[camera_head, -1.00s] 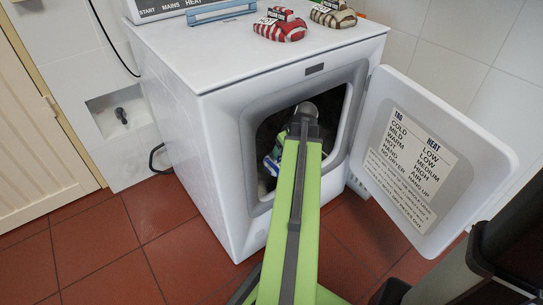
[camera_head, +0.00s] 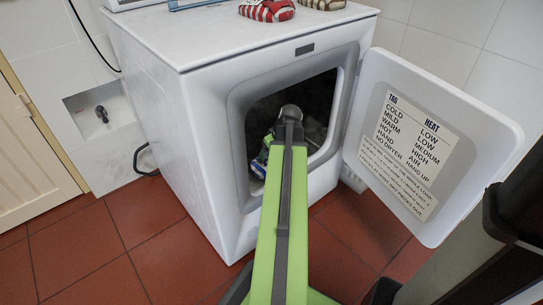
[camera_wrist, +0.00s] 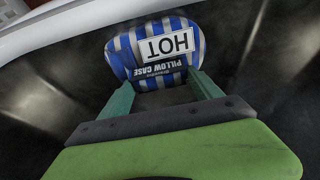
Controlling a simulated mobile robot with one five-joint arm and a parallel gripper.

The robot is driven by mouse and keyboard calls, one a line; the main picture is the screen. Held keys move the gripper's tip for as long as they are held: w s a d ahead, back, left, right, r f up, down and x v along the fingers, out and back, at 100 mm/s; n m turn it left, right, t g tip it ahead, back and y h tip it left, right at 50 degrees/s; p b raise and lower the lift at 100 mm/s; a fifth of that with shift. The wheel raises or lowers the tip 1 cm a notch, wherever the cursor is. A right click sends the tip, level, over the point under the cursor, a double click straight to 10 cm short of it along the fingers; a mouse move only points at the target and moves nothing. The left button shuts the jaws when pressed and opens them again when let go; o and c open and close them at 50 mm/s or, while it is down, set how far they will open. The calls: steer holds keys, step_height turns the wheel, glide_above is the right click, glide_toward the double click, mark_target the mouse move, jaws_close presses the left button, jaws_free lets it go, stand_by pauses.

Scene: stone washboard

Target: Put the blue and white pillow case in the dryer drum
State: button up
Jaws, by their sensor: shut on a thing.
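The blue and white striped pillow case (camera_wrist: 156,48), a folded bundle with a HOT label, is between the two green fingers of my gripper (camera_wrist: 160,88) in the wrist view. The gripper is shut on it. In the head view only a small blue and white part of the pillow case (camera_head: 258,166) shows left of my arm, inside the dryer opening. The dryer (camera_head: 180,105) stands with its door open. Dark drum walls (camera_wrist: 265,75) surround the pillow case in the wrist view. My arm hides most of the gripper in the head view.
The open dryer door (camera_head: 385,180), with a heat chart on it, stands to the right. A red striped bundle (camera_head: 267,10) and a beige one (camera_head: 323,4) lie on the dryer top. Red tiled floor (camera_head: 110,255) is clear at left.

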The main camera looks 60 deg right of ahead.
steer(key=shift+s+d, duration=0.1)
steer(key=shift+s, duration=0.05)
steer(key=o, duration=2)
steer(key=shift+o, duration=0.2)
steer(key=d+p+v, duration=0.1)
steer(key=p+v, duration=0.6)
steer(key=shift+a+r, duration=0.45)
steer(key=shift+a, duration=0.1)
steer(key=shift+s, duration=0.1)
steer(key=shift+f, duration=0.1)
